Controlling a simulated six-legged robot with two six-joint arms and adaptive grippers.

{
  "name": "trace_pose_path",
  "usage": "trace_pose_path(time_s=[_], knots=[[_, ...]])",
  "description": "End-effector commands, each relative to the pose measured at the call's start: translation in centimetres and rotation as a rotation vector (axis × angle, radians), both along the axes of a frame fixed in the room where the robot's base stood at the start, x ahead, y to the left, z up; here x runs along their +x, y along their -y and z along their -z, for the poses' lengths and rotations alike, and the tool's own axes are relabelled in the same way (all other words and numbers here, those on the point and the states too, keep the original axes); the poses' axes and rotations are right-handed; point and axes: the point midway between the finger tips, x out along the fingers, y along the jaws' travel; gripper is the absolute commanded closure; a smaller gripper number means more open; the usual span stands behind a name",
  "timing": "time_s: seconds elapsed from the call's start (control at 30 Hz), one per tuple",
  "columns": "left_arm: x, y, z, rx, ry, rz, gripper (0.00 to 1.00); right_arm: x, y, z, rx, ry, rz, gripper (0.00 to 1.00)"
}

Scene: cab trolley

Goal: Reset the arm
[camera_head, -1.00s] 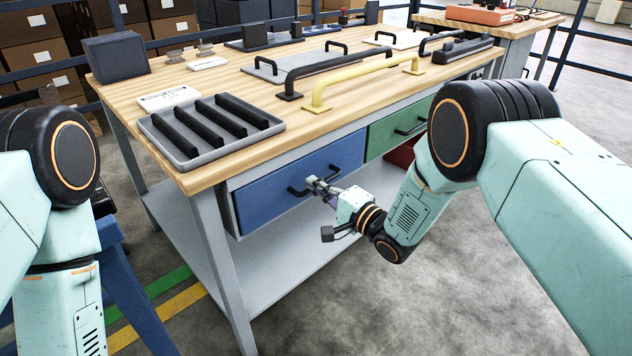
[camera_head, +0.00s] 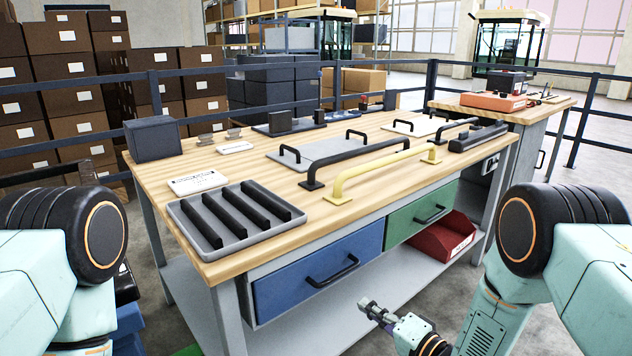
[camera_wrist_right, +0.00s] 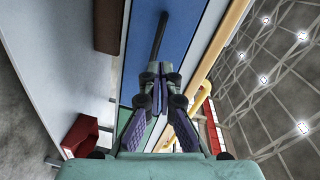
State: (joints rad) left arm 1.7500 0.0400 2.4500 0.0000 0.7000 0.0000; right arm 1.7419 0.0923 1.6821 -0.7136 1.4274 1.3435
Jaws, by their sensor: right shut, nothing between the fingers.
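My right gripper (camera_head: 372,308) is shut and empty. In the head view it is in front of and below the blue drawer (camera_head: 290,290), apart from its black handle (camera_head: 333,272). In the right wrist view the closed fingers (camera_wrist_right: 163,80) point toward the blue drawer front (camera_wrist_right: 180,30) and its dark handle (camera_wrist_right: 157,38). The blue drawer looks shut, as does the green drawer (camera_head: 410,220) beside it. My left arm shows at the left edge of the head view, but its gripper is out of view.
The wooden workbench (camera_head: 330,222) holds a grey tray (camera_head: 180,212) with black bars, black handles and a yellow handle (camera_head: 345,185). A red bin (camera_head: 440,240) stands on the lower shelf. A second bench stands at the back right. Clear floor lies before the bench.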

Motion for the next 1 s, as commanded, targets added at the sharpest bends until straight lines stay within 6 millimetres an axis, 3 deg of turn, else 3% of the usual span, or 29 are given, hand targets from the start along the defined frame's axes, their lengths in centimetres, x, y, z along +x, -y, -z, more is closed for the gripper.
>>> trace_pose_path(time_s=[0.17,0.27,0.4,0.5,0.7,0.8,0.9,1.0], knots=[[0.0,0.0,-0.1,0.000,0.000,0.000,0.60,-3.8,2.3,6.1,-0.392,-0.079,0.048,1.00],[0.0,0.0,-0.3,0.000,0.000,0.000,0.60,-7.6,3.8,9.4,-0.612,-0.167,0.021,1.00],[0.0,0.0,-0.9,0.000,0.000,0.000,0.60,-15.3,5.9,13.1,-0.896,-0.336,-0.093,1.00],[0.0,0.0,-1.3,0.000,0.000,0.000,0.60,-21.6,7.3,14.5,-1.049,-0.466,-0.213,1.00],[0.0,0.0,-2.2,0.000,0.000,0.000,0.60,-33.7,9.2,13.8,-1.208,-0.715,-0.457,1.00],[0.0,0.0,-2.6,0.000,0.000,0.000,0.60,-37.9,9.7,12.6,-1.220,-0.816,-0.515,1.00],[0.0,0.0,-3.0,0.000,0.000,0.000,0.60,-40.3,9.9,11.4,-1.217,-0.877,-0.532,1.00],[0.0,0.0,-3.3,0.000,0.000,0.000,0.60,-40.5,9.9,10.9,-1.217,-0.879,-0.537,1.00]])
